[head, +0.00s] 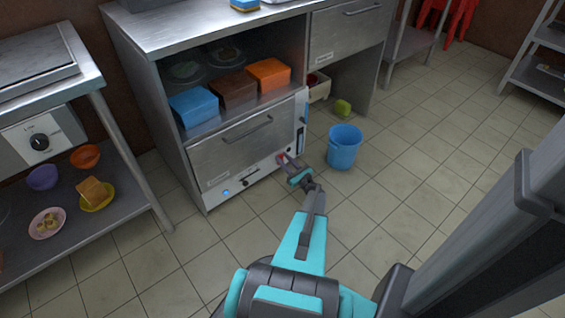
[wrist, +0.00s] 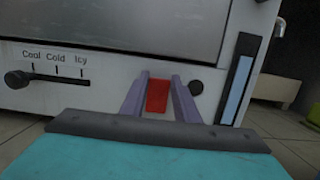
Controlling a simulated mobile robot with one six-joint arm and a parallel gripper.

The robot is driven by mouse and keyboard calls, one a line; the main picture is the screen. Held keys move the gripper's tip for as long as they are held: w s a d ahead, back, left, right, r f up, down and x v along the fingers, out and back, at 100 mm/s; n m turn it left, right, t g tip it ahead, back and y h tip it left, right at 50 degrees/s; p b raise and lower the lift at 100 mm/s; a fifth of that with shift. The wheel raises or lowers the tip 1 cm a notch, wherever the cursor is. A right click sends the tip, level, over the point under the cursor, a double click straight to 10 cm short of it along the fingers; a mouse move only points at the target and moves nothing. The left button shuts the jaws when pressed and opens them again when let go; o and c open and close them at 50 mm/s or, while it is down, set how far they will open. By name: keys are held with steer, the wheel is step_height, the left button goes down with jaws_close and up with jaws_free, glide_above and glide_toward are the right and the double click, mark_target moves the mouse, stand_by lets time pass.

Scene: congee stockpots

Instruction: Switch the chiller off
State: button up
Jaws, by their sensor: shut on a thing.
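The chiller (head: 235,150) is a metal unit with a drawer front under the counter. Its lower panel shows large in the wrist view (wrist: 120,85). A red switch (wrist: 157,95) on that panel sits between the two fingers of my gripper (wrist: 159,88). The gripper is shut on it. In the head view my gripper (head: 288,160) reaches the panel's lower right, and the fingers hide most of the switch. A black slider knob (wrist: 17,79) is at the left end of a slot marked Cool, Cold and Icy.
A blue bucket (head: 344,147) stands on the floor right of my gripper. Blue, brown and orange boxes (head: 268,74) fill the shelf above. The tiled floor at right is mostly clear.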

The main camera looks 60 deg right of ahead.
steer(key=shift+a+f+t, duration=0.15)
steer(key=shift+t, duration=0.25)
steer(key=o, duration=1)
steer(key=shift+o, duration=0.2)
steer(key=shift+h, duration=0.3)
steer(key=shift+s, duration=0.1)
steer(key=shift+p+v, duration=1.2)
steer(key=shift+v, duration=4.75)
